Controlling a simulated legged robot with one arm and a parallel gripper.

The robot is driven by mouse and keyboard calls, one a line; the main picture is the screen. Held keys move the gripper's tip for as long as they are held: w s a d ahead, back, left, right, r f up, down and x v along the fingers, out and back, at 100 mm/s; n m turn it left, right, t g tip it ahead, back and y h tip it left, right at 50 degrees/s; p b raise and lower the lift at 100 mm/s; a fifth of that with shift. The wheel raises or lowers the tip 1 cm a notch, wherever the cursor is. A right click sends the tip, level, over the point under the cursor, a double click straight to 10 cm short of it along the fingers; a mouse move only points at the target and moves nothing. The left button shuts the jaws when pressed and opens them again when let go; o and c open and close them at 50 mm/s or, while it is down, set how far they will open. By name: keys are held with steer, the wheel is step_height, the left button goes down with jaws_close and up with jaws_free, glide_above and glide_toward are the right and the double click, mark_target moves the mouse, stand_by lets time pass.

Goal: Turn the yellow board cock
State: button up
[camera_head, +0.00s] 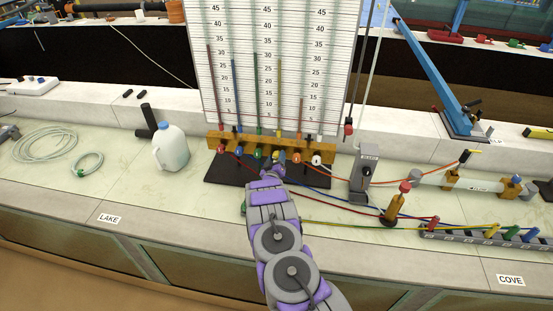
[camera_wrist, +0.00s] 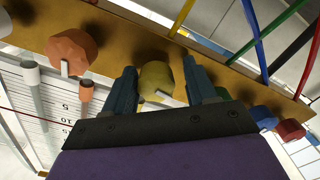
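The yellow board cock (camera_wrist: 156,79) is a rounded yellow knob with a small pale lever, mounted on the yellow-brown rail (camera_wrist: 36,20). In the wrist view, my gripper (camera_wrist: 160,72) is open, with one dark finger on each side of the yellow knob. The left finger is close to the knob; a gap shows at the right finger. I cannot tell whether either touches. In the head view, the yellow cock (camera_head: 280,156) sits on the rail (camera_head: 330,151) below the scale board (camera_head: 275,60), and my gripper (camera_head: 275,172) is just in front of it, partly hidden by my wrist.
An orange cock (camera_wrist: 71,50) neighbours the yellow one, with blue (camera_wrist: 263,117) and red (camera_wrist: 290,130) knobs beyond my right finger. In the head view, a white jug (camera_head: 170,148) stands left and a grey post (camera_head: 361,180) right. Coloured tubes cross the bench right of my arm.

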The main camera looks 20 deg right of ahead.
steer(key=shift+o, duration=0.6)
steer(key=shift+r, duration=0.15)
steer(key=shift+s, duration=0.1)
steer(key=v, duration=1.7)
steer(key=shift+a, duration=0.2)
